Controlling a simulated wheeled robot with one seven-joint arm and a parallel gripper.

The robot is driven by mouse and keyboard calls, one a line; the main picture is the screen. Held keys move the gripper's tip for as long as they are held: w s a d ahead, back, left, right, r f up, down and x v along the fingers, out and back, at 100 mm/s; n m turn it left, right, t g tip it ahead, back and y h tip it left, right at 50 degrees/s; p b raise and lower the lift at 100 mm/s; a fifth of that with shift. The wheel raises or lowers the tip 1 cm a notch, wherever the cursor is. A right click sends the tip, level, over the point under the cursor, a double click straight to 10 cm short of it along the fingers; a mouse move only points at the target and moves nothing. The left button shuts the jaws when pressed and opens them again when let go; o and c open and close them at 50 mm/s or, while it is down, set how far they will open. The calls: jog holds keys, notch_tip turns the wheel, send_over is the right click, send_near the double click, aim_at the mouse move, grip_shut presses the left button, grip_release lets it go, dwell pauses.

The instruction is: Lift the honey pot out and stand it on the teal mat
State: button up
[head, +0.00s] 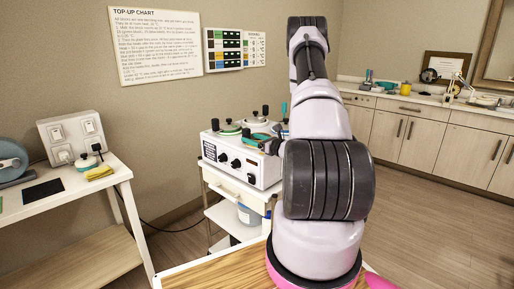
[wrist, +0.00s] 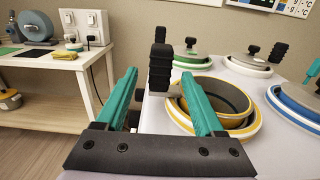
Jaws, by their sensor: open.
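The honey pot (wrist: 243,99) is an open pot with a yellow rim, seen in the wrist view in a yellow-ringed well of the white warmer (head: 262,172). Its dark inside shows no lid. Its upright black handle (wrist: 160,68) stands on the pot's left side. My gripper (wrist: 158,74) is open, with its two teal fingers spread. In the picture the handle lies between the fingertips, and the right finger covers part of the pot. I cannot tell whether a finger touches it. In the head view my arm hides much of this. I cannot make out the teal mat.
Lidded pots with a green rim (wrist: 192,58), a white rim (wrist: 249,65) and a blue rim (wrist: 300,103) stand close around the honey pot. A white side table (head: 60,200) at left holds a black pad (head: 43,191), a yellow cloth (head: 99,172) and a lid. Open floor separates it from the warmer's cart.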

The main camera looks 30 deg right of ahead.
jog(key=shift+x, duration=1.05)
grip_shut()
dwell(0.6)
